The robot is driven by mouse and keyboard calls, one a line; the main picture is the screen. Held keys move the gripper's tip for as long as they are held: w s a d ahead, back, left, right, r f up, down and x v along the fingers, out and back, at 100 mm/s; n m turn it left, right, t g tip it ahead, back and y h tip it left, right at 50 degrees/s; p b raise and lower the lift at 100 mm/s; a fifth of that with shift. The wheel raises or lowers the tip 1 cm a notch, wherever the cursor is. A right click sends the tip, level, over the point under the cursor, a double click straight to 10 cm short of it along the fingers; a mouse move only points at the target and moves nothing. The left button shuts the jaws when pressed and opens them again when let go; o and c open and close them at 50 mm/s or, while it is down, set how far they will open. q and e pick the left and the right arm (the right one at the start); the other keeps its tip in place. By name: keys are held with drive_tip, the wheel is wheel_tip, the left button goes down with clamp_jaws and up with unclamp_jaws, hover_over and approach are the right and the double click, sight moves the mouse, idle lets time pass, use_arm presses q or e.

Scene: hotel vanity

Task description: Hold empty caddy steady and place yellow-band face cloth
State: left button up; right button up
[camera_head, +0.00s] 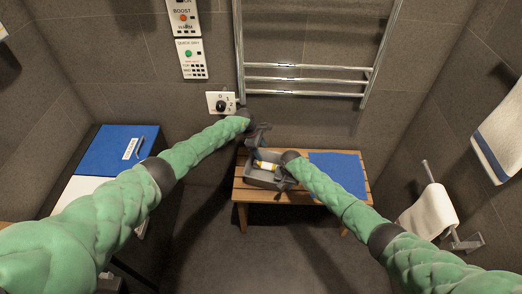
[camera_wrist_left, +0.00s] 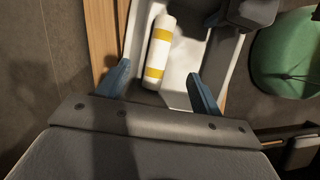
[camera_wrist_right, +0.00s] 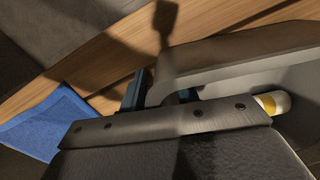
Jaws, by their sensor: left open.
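The grey caddy (camera_head: 262,182) stands on the wooden bench. The rolled white face cloth with yellow bands (camera_head: 266,166) lies inside it; in the left wrist view the cloth (camera_wrist_left: 160,47) rests along the left part of the pale interior (camera_wrist_left: 182,72). My left gripper (camera_head: 262,136) is above the caddy, open, its fingers (camera_wrist_left: 160,88) apart and nothing between them. My right gripper (camera_head: 284,182) is at the caddy's right side. In the right wrist view its fingers (camera_wrist_right: 158,94) straddle the caddy wall (camera_wrist_right: 215,65) and seem closed on it, partly hidden by the gripper body. The cloth's end (camera_wrist_right: 274,103) shows there.
A blue mat (camera_head: 338,172) lies on the bench (camera_head: 300,196) right of the caddy. A towel rail (camera_head: 305,80) is on the wall behind. A blue-lidded box (camera_head: 115,148) stands left. A white towel (camera_head: 430,210) hangs at right.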

wheel_tip(320, 180, up, 12)
drive_tip(key=shift+d, duration=0.4)
drive_tip(key=shift+s+f, duration=0.1)
idle(0.4)
